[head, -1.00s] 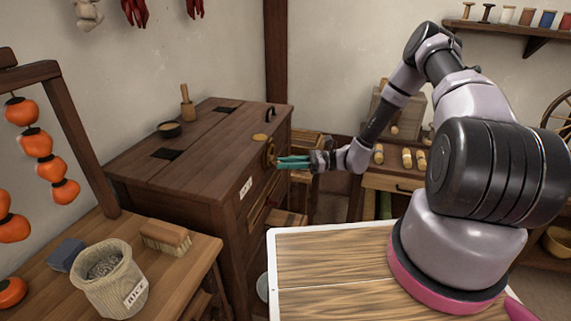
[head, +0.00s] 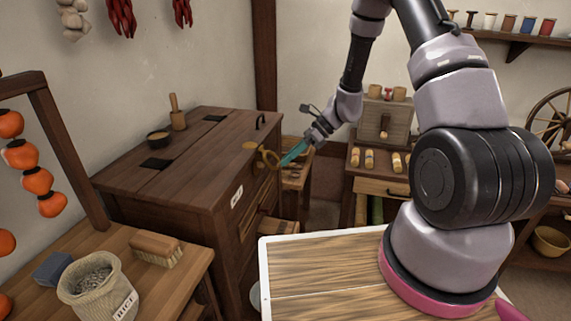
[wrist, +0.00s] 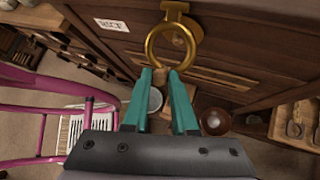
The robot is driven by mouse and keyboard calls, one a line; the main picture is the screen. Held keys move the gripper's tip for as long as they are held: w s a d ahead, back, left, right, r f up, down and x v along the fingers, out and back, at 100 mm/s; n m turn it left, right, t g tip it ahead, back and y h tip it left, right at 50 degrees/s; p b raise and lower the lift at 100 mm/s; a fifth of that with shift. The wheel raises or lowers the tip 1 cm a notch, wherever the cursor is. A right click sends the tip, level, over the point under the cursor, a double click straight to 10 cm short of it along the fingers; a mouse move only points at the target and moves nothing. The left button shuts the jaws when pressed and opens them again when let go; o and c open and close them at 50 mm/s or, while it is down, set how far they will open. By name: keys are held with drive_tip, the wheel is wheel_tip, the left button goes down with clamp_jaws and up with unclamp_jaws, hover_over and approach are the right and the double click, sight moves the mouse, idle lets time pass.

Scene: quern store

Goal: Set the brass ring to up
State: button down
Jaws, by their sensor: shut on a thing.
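The brass ring (head: 265,152) hangs from a brass mount on the upper front of the dark wooden chest (head: 190,165). It stands out from the chest face instead of lying flat against it. In the wrist view the ring (wrist: 149,47) shows as a full loop below its mount. My gripper (head: 281,163), with teal fingers, is shut on the outer edge of the ring; the fingertips (wrist: 165,72) meet at the loop's near edge. My arm comes down to it from the upper right.
A bench at the lower left holds a sack (head: 95,290), a brush (head: 157,250) and a blue block (head: 53,268). A drawer cabinet (head: 382,187) stands behind my arm.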

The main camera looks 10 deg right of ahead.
drive_tip(key=shift+w+a+r+m+g+h, duration=0.1)
drive_tip(key=shift+a+r+m+g+h, duration=0.25)
drive_tip(key=shift+r+h, duration=0.85)
drive_tip(key=shift+w+r+m+g+h, duration=0.15)
drive_tip(key=shift+r+g+h, duration=0.3)
drive_tip(key=shift+r+h, duration=0.75)
drive_tip(key=shift+a+r+m+g+h, duration=0.2)
drive_tip(key=shift+r+m+g+h, duration=0.15)
drive_tip(key=shift+r+h, duration=0.8)
drive_tip(key=shift+a+r, duration=0.1)
drive_tip(key=c, duration=1)
unclamp_jaws()
drive_tip(key=v, duration=1)
drive_tip(key=shift+w+r, duration=0.2)
drive_tip(key=shift+r, duration=0.15)
